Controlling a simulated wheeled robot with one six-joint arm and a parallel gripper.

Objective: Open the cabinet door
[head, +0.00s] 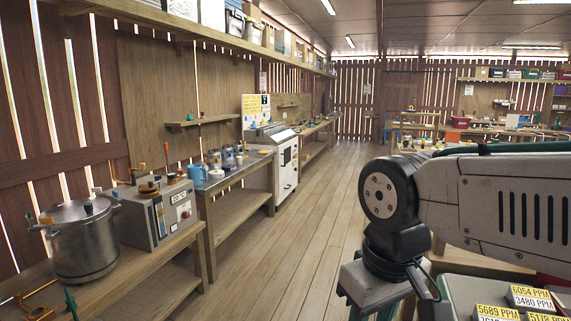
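A white cabinet-like unit (286,165) stands at the middle left, between the wooden benches. Its narrow front faces the aisle and shows small dark marks that may be handles or vents. Its front looks closed, but it is too small to be sure which panel is a door. My arm comes in from the right, well apart from the unit and much nearer the camera. The wrist points down and runs out at the bottom edge. The fingers of my gripper do not show.
A long shelf (200,27) hangs above. The plank floor (290,240) of the aisle is clear. Labelled blocks (497,312) lie at the lower right.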

